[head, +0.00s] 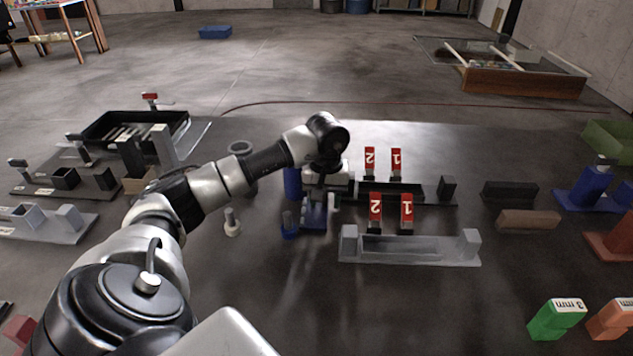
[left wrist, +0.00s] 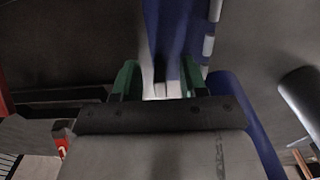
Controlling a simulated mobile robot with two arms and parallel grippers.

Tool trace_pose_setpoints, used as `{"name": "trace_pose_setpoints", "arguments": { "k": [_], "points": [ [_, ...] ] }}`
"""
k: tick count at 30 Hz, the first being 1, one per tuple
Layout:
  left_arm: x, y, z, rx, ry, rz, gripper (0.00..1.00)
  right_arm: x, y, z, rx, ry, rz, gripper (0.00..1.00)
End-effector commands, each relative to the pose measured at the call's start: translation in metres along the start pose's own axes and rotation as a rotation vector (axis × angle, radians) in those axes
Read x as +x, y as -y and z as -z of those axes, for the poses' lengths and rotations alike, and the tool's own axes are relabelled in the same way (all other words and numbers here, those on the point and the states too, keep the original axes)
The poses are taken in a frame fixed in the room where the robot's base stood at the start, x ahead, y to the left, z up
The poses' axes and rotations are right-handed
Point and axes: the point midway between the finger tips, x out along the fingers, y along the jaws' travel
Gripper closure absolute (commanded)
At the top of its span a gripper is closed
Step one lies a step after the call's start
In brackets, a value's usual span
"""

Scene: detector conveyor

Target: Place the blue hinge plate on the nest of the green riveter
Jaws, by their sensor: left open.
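My left gripper (head: 318,198) is low over the dark surface left of the grey fixtures, pointing down, with its jaws open. In the left wrist view its two green-sided fingers (left wrist: 160,84) stand apart. A long blue piece with pale segments along one edge (left wrist: 178,38), which looks like the blue hinge plate, lies just beyond the fingertips. In the head view a blue piece (head: 314,217) shows directly below the gripper; contact cannot be told. I cannot make out the green riveter or its nest. My right gripper is not in view.
A grey tray fixture (head: 410,249) with red tags 1 and 2 stands just right of the gripper. A blue device (head: 590,190), a green bin (head: 610,143) and a green "3 mm" block (head: 556,320) are at the right. A pale peg (head: 232,224) stands to the left.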

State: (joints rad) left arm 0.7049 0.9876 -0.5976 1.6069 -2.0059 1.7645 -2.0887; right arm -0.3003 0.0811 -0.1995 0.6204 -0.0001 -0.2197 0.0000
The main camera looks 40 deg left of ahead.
Motion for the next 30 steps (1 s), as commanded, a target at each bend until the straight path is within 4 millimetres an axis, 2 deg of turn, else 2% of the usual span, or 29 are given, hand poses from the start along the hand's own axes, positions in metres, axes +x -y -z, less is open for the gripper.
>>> {"name": "trace_pose_setpoints", "arguments": {
  "k": [4, 12, 24, 30],
  "points": [
    [0.000, 0.000, 0.000, 0.000, 0.000, 0.000, 0.57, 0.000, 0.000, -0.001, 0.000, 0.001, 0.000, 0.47],
    [0.000, 0.000, 0.000, 0.000, 0.000, 0.000, 0.99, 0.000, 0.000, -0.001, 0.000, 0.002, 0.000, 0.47],
    [-0.003, 0.000, 0.000, 0.000, -0.001, -0.001, 1.00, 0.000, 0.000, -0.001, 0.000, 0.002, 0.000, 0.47],
    [-0.018, 0.000, 0.001, 0.001, -0.004, -0.002, 1.00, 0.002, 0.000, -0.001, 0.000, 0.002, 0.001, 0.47]
  ]
}}
